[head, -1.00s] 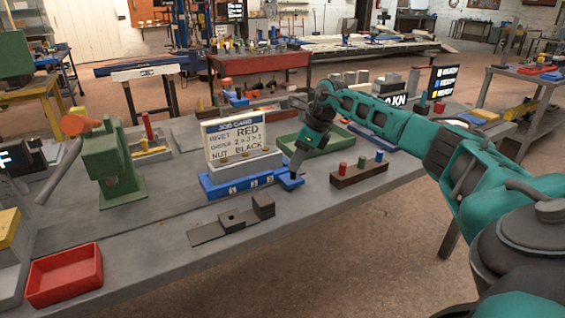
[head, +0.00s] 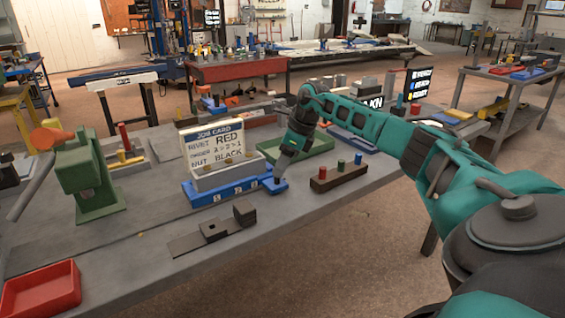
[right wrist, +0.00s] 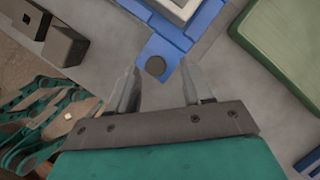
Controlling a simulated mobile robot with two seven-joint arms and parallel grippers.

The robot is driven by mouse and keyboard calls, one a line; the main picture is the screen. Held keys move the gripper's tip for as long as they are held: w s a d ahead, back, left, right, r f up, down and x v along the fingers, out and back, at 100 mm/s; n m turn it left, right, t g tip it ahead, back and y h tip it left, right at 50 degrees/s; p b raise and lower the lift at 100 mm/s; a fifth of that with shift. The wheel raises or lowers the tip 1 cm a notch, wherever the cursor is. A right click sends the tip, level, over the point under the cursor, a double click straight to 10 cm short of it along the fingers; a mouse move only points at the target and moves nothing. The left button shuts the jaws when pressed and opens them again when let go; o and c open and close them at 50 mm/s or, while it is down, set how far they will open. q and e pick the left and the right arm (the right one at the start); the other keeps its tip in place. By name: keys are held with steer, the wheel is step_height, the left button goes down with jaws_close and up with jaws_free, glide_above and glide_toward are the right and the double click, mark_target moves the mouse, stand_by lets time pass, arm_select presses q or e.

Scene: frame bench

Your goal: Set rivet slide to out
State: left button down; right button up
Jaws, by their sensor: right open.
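A blue fixture (head: 212,194) with numbered labels stands on the grey bench, holding a pale stepped block under the job card (head: 212,140). A blue tab with a dark round knob (right wrist: 155,66) sticks out at its right end; it also shows in the head view (head: 274,186). I cannot read any label that names it the rivet slide. My right gripper (right wrist: 158,82) is open and empty, pointing down over the tab. In the right wrist view the knob lies just beyond the fingertips, centred between them. My left gripper is not in view.
A dark rack with red, green and blue pegs (head: 338,177) stands right of the gripper. A green tray (head: 310,146) is behind it. A dark grey plate with blocks (head: 205,237) lies in front. A green press (head: 88,180) and red tray (head: 42,290) are at left.

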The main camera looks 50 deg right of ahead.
steer(key=v, duration=1.3)
steer(key=shift+p, duration=0.4)
steer(key=shift+f, duration=0.15)
